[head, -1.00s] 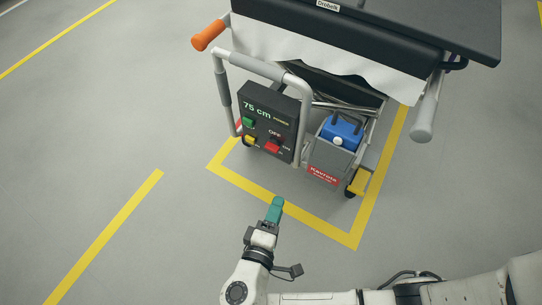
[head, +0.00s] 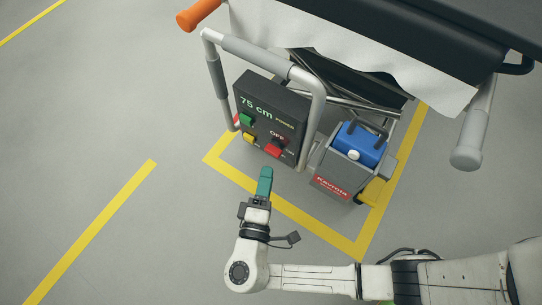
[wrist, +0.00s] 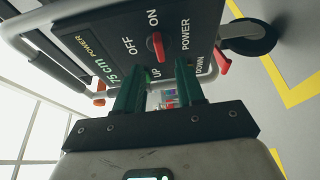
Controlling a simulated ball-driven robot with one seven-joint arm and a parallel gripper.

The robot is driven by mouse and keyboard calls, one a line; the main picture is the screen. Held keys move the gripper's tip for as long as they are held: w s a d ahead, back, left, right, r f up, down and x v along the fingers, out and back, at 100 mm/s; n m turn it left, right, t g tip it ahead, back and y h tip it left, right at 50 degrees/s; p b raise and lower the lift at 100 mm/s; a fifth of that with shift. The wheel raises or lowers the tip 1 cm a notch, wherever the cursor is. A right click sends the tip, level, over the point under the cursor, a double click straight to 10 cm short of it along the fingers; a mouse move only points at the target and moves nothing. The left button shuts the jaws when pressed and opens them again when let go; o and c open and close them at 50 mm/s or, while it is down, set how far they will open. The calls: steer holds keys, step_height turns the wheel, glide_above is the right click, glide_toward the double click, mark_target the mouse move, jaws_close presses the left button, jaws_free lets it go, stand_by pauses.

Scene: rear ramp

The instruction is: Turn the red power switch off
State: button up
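The red power switch (head: 273,149) sits on the dark control box (head: 290,100) on the trolley's end. In the wrist view the switch is a red knob (wrist: 156,46) with OFF to its left and ON above it. Its long side runs roughly up and down in that view, with one end toward ON. My gripper (head: 265,172) has green fingers and is just short of the box, pointing at the switch. In the wrist view the fingers of my gripper (wrist: 160,75) are apart, with nothing held between them. The knob shows beyond the gap, apparently untouched.
Green (head: 246,119) and yellow (head: 250,139) buttons sit left of the switch. A grey tube handle (head: 313,120) rises around the box. A grey bin with a blue container (head: 362,146) stands on the right. Floor to the left is clear.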

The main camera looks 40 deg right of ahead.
mark_target(274, 150)
steer(key=b+x, duration=0.1)
steer(key=x, duration=0.5)
jaws_close()
stand_by(0.3)
